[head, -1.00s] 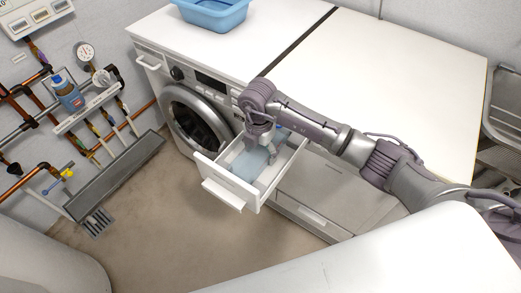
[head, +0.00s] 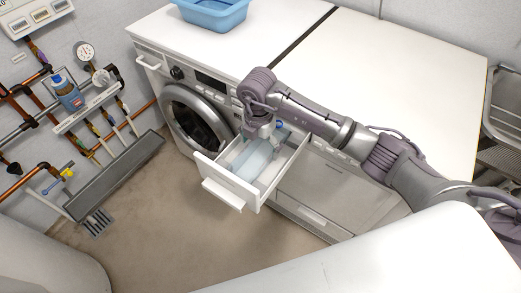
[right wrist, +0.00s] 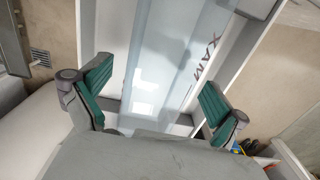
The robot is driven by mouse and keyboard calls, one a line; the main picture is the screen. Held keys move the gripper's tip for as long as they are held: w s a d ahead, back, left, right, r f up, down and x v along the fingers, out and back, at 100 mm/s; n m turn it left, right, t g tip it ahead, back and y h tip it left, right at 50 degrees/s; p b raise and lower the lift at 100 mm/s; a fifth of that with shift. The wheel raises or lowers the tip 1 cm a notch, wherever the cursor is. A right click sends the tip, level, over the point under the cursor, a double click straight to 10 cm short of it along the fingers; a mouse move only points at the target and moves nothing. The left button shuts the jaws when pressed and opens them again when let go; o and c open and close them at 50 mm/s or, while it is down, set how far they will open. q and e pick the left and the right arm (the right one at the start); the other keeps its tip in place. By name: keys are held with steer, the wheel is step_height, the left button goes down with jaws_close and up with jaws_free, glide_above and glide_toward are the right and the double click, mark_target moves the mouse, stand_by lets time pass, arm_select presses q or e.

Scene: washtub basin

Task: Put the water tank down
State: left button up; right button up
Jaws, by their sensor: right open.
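The water tank (head: 254,160) is a long, pale blue translucent box lying in the pulled-out white drawer (head: 228,190) in the head view. In the right wrist view the tank (right wrist: 165,60) runs up the picture, with "MAX" lettering near its right side. My right gripper (right wrist: 156,78) is open, with its green-padded fingers apart on either side of the tank and a gap to each. In the head view the right gripper (head: 260,142) is over the back part of the drawer and hides some of the tank. My left gripper is not in view.
A front-loading machine (head: 195,118) stands left of the drawer under a white worktop (head: 390,85). A blue basin (head: 213,12) sits on top. Pipes and a shelf with a bottle (head: 68,93) line the left wall. The floor before the drawer is clear.

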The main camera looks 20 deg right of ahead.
mark_target(259, 146)
step_height(259, 146, up, 9)
steer(key=shift+a+r+b, duration=0.1)
steer(key=shift+r+b, duration=0.1)
steer(key=shift+b, duration=0.1)
stand_by(0.5)
